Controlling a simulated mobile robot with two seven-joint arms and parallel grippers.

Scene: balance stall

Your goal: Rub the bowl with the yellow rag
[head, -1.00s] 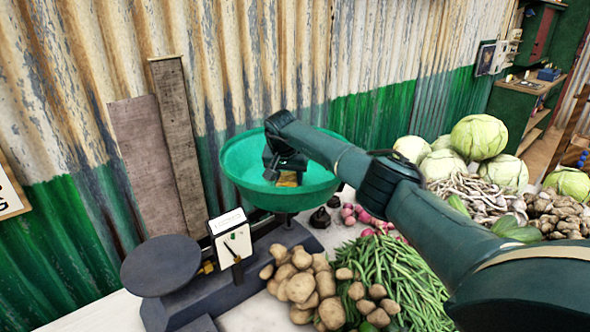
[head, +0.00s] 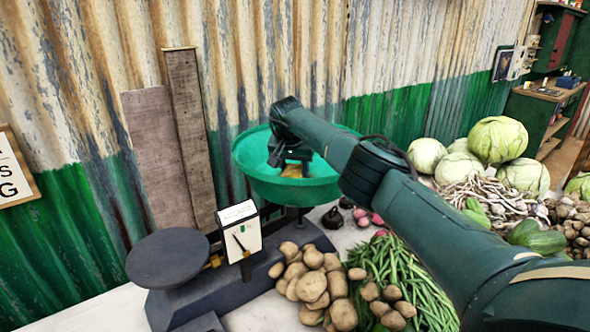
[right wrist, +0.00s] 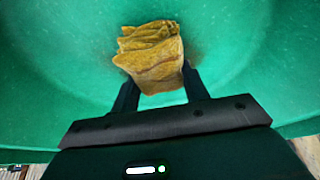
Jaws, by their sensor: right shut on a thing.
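The green bowl (head: 262,183) sits on the right side of the balance scale (head: 225,290). My right gripper (head: 292,167) reaches down into the bowl and is shut on the yellow rag (head: 294,171). In the right wrist view the crumpled yellow rag (right wrist: 152,58) is between the two fingers of the gripper (right wrist: 160,92), against the inside of the bowl (right wrist: 60,70). I cannot tell exactly how firmly the rag touches the surface. My left gripper is not in view.
The scale's dark flat plate (head: 167,257) is at the left. Potatoes (head: 315,283) and green beans (head: 405,270) lie in front of the bowl. Cabbages (head: 497,138) are piled at the right. Planks (head: 190,140) lean on the corrugated wall (head: 80,100) close behind.

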